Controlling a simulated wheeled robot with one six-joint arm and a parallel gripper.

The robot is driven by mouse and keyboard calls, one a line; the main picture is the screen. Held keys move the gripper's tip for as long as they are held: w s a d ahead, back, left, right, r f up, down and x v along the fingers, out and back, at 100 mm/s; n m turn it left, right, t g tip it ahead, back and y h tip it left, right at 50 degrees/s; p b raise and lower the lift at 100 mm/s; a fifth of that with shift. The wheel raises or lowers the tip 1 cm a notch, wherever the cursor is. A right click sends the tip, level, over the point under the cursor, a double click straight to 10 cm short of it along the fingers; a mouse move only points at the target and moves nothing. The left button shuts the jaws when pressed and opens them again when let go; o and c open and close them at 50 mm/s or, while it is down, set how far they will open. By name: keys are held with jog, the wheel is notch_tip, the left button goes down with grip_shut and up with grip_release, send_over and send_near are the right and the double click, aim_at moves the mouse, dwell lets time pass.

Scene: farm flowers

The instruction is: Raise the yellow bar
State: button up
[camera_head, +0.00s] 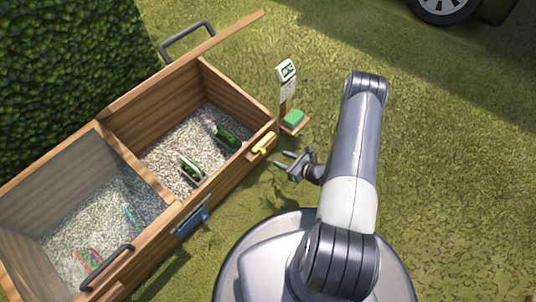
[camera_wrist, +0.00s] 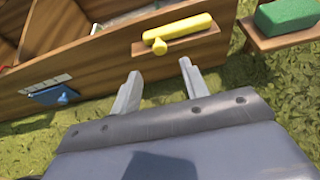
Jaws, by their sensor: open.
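The yellow bar (camera_head: 263,143) is mounted on the outer front wall of the wooden box, near its right corner. In the wrist view the yellow bar (camera_wrist: 177,30) lies almost level, with a short yellow knob sticking out below it. My gripper (camera_head: 284,161) is just outside the box, to the right of and a little below the bar in the head view. In the wrist view my gripper (camera_wrist: 158,75) has its two fingers spread with nothing between them. The bar is beyond the fingertips, apart from them.
The wooden box (camera_head: 224,172) holds gravel and small plant trays. A blue handle (camera_head: 191,221) is on its front wall, left of the bar. A green block (camera_head: 293,117) sits on a small shelf beside a display post (camera_head: 286,82).

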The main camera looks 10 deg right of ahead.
aim_at(265, 153)
jog(key=b+x, duration=0.2)
jog(key=x, duration=0.6)
jog(key=shift+w+a+b, duration=0.15)
jog(key=shift+b, duration=0.25)
jog(key=shift+c, duration=0.4)
grip_shut()
